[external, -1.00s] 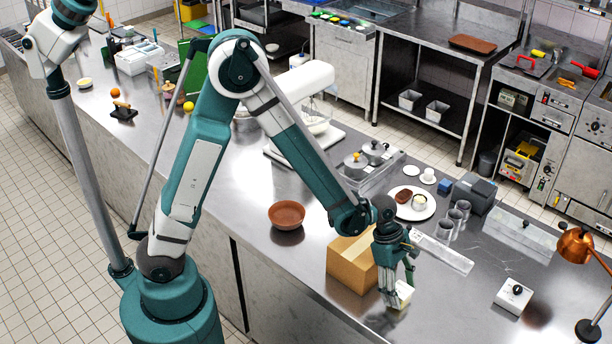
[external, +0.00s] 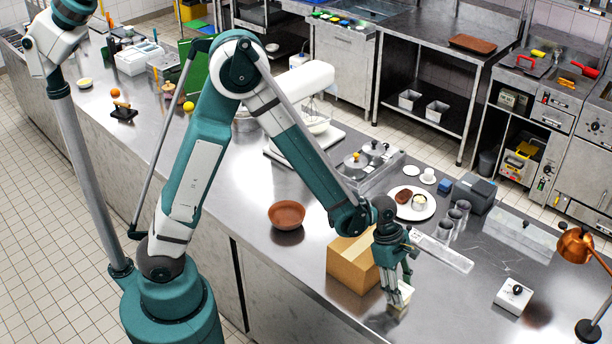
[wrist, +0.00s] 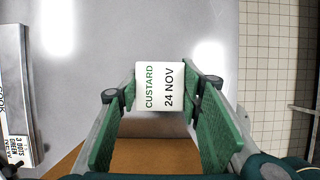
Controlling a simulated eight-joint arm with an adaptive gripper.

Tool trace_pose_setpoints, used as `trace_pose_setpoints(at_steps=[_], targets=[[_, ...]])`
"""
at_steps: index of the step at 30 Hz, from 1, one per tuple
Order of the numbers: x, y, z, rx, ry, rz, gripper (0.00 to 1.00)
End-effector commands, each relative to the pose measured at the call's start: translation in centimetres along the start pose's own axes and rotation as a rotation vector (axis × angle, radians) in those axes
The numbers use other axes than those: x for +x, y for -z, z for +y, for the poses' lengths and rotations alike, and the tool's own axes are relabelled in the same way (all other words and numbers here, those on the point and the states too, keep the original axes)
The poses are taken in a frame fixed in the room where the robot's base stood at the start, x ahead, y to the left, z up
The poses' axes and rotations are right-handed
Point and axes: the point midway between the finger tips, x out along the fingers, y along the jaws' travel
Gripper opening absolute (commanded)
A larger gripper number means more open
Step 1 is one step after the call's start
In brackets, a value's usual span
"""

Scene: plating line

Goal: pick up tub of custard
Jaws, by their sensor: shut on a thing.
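The tub of custard (wrist: 160,88) has a white label reading "CUSTARD" and "24 NOV" in the wrist view. My gripper (wrist: 160,100) has its green fingers on both sides of the tub and is shut on it. In the external view my gripper (external: 396,290) points down beside the cardboard box, and the tub (external: 401,297) shows as a small pale shape at its fingertips. The fingers partly cover the tub there, and I cannot tell whether it touches the counter.
A cardboard box (external: 352,265) stands just left of my gripper. A brown bowl (external: 286,214) is farther left, and a white plate (external: 426,210) with food lies behind. A white box with a dial (external: 513,297) stands at right. The counter's front edge is close.

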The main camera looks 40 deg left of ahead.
Motion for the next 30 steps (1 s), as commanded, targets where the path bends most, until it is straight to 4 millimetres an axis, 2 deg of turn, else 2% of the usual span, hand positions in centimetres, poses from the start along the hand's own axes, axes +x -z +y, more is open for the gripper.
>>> trace_pose_setpoints(at_steps=[14,20,30], targets=[[-0.8,-0.3,0.0,0.0,0.0,0.0,0.22],[-2.4,-0.9,0.0,0.0,0.0,0.0,0.22],[-6.1,-2.5,0.0,0.0,0.0,0.0,0.22]])
